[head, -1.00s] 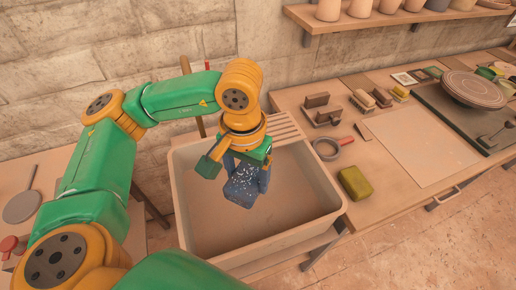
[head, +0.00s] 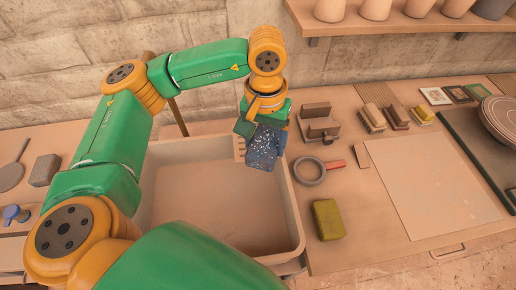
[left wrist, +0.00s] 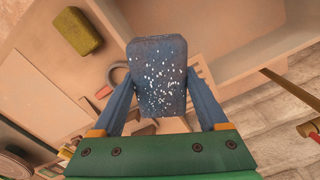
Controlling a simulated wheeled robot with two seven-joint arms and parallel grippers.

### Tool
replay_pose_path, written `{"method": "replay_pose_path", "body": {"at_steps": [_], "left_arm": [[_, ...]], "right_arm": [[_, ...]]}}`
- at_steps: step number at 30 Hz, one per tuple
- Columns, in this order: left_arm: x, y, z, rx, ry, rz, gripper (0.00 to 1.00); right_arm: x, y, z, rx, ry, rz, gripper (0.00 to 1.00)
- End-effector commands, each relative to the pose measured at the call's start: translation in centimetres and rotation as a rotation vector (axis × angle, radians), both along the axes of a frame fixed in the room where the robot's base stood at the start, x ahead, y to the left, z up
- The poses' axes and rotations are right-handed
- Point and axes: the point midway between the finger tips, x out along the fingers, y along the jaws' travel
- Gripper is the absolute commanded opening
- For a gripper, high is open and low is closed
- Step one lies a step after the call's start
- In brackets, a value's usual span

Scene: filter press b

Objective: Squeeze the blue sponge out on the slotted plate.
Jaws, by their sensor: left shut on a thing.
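The blue sponge (head: 262,150), dark with white specks, is held in my left gripper (head: 266,138). In the left wrist view the sponge (left wrist: 160,75) sits between the two blue fingers of the gripper (left wrist: 161,90), which are shut on its sides. In the head view the sponge hangs in front of the back right corner of the basin (head: 298,225). Only a bit of the pale slotted plate (head: 239,149) shows left of the gripper; the rest is hidden. I cannot tell whether the sponge touches the plate. My right gripper is not in view.
A ring with a red handle (head: 309,171) and a yellow-green sponge (head: 327,219) lie on the table right of the basin. Brown blocks (head: 318,125) and brushes (head: 372,118) stand behind. A pale board (head: 430,185) lies further right. A stick (head: 178,115) leans at the basin's back.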

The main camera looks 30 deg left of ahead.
Motion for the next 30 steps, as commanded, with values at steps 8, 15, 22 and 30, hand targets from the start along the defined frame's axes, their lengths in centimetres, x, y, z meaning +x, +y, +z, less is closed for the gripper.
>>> {"method": "replay_pose_path", "body": {"at_steps": [8, 15, 22, 30], "left_arm": [[4.6, 1.4, -1.2, 0.002, 0.004, 0.195, 0.23], [8.4, 4.5, -2.9, 0.01, 0.002, 0.385, 0.23], [9.8, 6.6, -4.1, 0.019, -0.002, 0.48, 0.23], [9.8, 6.6, -7.0, 0.019, -0.001, 0.481, 0.23]], "right_arm": [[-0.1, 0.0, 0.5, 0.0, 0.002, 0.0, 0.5], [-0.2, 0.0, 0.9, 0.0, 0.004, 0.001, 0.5], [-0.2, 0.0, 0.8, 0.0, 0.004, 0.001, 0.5], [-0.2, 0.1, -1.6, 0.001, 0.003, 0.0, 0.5]]}}
